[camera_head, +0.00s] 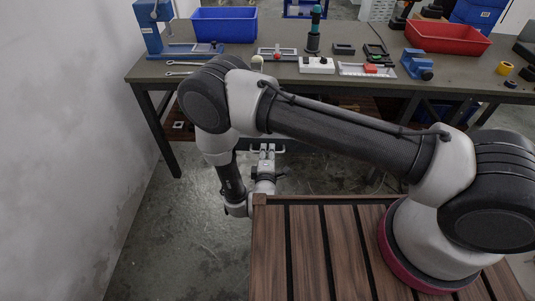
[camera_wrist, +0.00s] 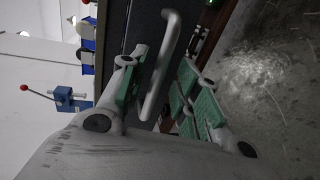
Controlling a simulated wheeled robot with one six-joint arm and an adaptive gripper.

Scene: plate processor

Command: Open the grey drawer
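The grey drawer shows in the wrist view as a dark front (camera_wrist: 147,22) with a pale metal bar handle (camera_wrist: 160,68). My gripper (camera_wrist: 164,62) is open, with one green-padded finger on each side of the handle. The handle appears to lie between the fingers, with gaps on both sides and no clear contact. In the head view my gripper (camera_head: 266,150) is low at the front of the workbench. There the drawer is mostly hidden behind my arm and under the bench top.
The workbench (camera_head: 300,75) carries a blue bin (camera_head: 224,25), a red bin (camera_head: 447,38), a blue press (camera_head: 152,28) and several small tools. A white wall (camera_head: 60,120) stands at the left. Bare concrete floor (camera_head: 185,235) lies between the wall and my base.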

